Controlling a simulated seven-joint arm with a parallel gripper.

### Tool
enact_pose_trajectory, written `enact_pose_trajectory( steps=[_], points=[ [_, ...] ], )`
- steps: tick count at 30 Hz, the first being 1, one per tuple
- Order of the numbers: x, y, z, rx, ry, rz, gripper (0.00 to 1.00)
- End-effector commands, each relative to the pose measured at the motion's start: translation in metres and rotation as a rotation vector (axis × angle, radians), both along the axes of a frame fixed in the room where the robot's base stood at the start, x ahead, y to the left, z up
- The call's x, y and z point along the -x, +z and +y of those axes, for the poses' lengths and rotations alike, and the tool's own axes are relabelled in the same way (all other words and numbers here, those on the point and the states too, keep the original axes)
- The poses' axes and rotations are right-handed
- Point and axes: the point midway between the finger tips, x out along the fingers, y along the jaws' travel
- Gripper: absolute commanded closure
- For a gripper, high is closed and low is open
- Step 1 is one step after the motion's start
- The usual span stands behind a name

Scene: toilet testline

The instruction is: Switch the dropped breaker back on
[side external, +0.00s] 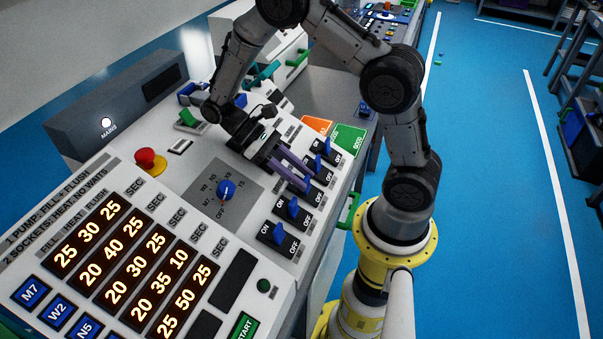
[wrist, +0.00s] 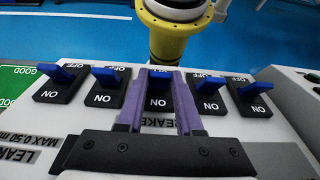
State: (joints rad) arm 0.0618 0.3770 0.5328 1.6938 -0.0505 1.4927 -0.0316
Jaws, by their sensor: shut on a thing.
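Several breakers with blue levers stand in a row on the sloped panel, each marked ON and OFF. My gripper (side external: 303,182) points down at the middle of the row in the side view. In the wrist view its purple fingers (wrist: 161,73) stand on either side of the middle breaker (wrist: 158,99) and are shut on its blue lever (wrist: 160,76). The fingers partly hide this breaker in the side view. The neighbouring levers, such as the left one (wrist: 105,76) and the right one (wrist: 208,84), are clear of the fingers. I cannot tell which way the held lever leans.
A blue rotary knob (side external: 226,189) and a red emergency button (side external: 146,157) sit to the left on the panel. Lit number displays (side external: 148,262) fill the front. A green card (side external: 347,138) lies beyond the row. Blue floor is open to the right.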

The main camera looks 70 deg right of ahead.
Motion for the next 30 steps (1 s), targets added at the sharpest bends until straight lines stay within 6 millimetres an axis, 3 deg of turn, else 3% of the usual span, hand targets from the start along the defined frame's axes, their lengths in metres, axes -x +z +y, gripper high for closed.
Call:
enact_pose_trajectory(
  steps=[18, 19, 21, 24, 30],
  points=[
    [-0.0028, -0.0001, 0.0000, 0.000, 0.000, 0.035, 1.00],
    [-0.0028, -0.0001, 0.0000, 0.000, 0.000, 0.035, 0.60],
    [-0.0026, -0.0002, 0.0000, 0.000, 0.000, 0.035, 0.47],
    [-0.0023, -0.0003, 0.0000, 0.000, 0.000, 0.036, 0.35],
    [-0.0018, -0.0005, 0.0000, 0.000, 0.000, 0.037, 0.35]
  ],
)
